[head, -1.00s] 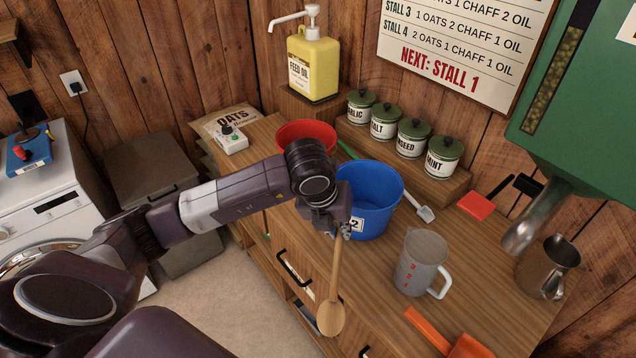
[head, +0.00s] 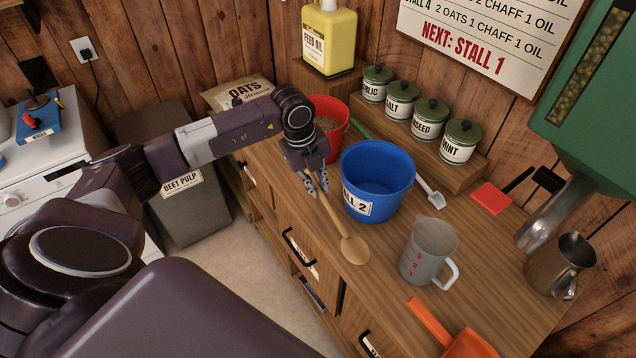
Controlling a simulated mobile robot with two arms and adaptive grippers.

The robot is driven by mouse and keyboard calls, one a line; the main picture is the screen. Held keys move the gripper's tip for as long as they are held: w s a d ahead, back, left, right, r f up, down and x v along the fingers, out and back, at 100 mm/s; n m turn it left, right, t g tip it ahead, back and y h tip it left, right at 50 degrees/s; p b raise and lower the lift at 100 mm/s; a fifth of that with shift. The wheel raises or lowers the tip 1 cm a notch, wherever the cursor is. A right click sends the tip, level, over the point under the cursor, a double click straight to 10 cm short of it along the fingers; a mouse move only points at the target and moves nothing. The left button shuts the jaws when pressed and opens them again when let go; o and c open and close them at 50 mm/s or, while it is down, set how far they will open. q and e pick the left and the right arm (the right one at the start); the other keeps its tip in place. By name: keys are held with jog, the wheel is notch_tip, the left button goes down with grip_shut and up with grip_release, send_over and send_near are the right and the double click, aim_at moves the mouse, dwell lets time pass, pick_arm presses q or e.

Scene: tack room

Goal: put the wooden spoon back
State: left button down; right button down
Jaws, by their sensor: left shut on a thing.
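The wooden spoon (head: 353,246) has a long pale handle and an oval bowl, and it points down and to the right in the head view. My left gripper (head: 317,187) is shut on the upper part of its handle, in front of the blue bucket (head: 377,178) labelled with a 2. The spoon's bowl appears over the front part of the wooden bench top; I cannot tell whether it touches the wood. The handle's top end is hidden by the gripper. My right gripper is not in view.
A red bucket (head: 329,126) with grain stands behind my left gripper. A clear measuring jug (head: 429,252), an orange scoop (head: 446,330) and a metal pitcher (head: 560,266) stand to the right. Several green-lidded canisters (head: 428,119) line the back shelf. Bare bench top lies around the spoon's bowl.

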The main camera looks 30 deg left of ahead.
pick_arm(q)
jog(key=x, duration=0.1)
jog(key=b+x, duration=0.1)
jog(key=x, duration=0.1)
jog(key=shift+s+a+b, duration=0.15)
jog(key=shift+s+b, duration=0.1)
jog(key=shift+b, duration=0.1)
jog(key=shift+s+a+b+x, duration=0.1)
jog(key=shift+s+b+x, duration=0.05)
jog(key=shift+b+x, duration=0.6)
jog(key=shift+s+a+b+x, duration=0.15)
jog(key=shift+b+x, duration=0.3)
jog(key=shift+x, duration=0.5)
jog(key=shift+s+a+b+x, duration=0.1)
jog(key=shift+s+b+x, duration=0.05)
jog(key=shift+b+x, duration=0.6)
jog(key=shift+f, duration=0.25)
jog(key=c, duration=1.9)
grip_release()
jog(key=shift+r, duration=0.1)
jog(key=v, duration=1.2)
jog(key=shift+d, duration=0.1)
